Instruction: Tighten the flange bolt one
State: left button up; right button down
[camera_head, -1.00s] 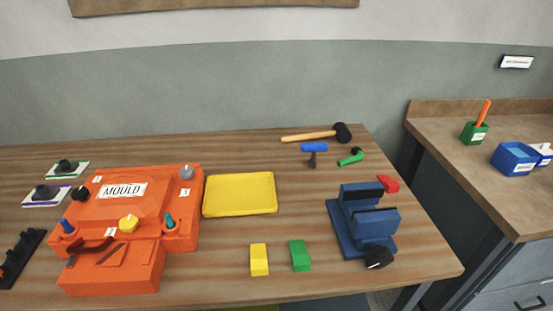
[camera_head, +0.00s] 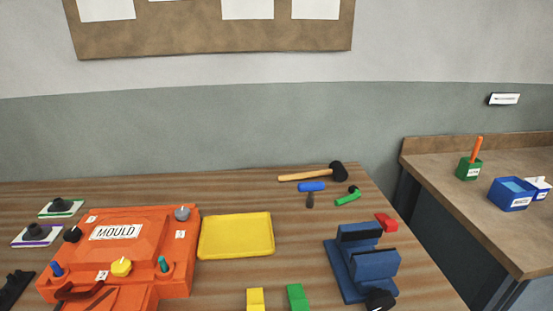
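The orange mould (camera_head: 150,222), labelled MOULD, sits on the left of the wooden bench. Several knob-like bolts stand around its edge: a grey one (camera_head: 182,213) by the label 3, a yellow one (camera_head: 121,267) at the front, a black one (camera_head: 73,234) at the left, and small blue (camera_head: 57,269) and teal (camera_head: 163,264) pegs. Number labels show beside some of them, but I cannot read them all surely. A blue-handled T-shaped tool (camera_head: 311,188) lies near the back of the bench. Neither of my grippers shows.
A yellow tray (camera_head: 236,236) lies right of the mould. A blue vise (camera_head: 362,264) stands at the right. A mallet (camera_head: 312,174), a green tool (camera_head: 348,196) and yellow (camera_head: 256,300) and green (camera_head: 298,297) blocks lie around. A side counter (camera_head: 465,212) holds bins.

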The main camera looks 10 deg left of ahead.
aim_at(74, 234)
jog(key=k+j+u, duration=0.1)
jog(key=j+u, duration=0.6)
jog(key=u, duration=0.25)
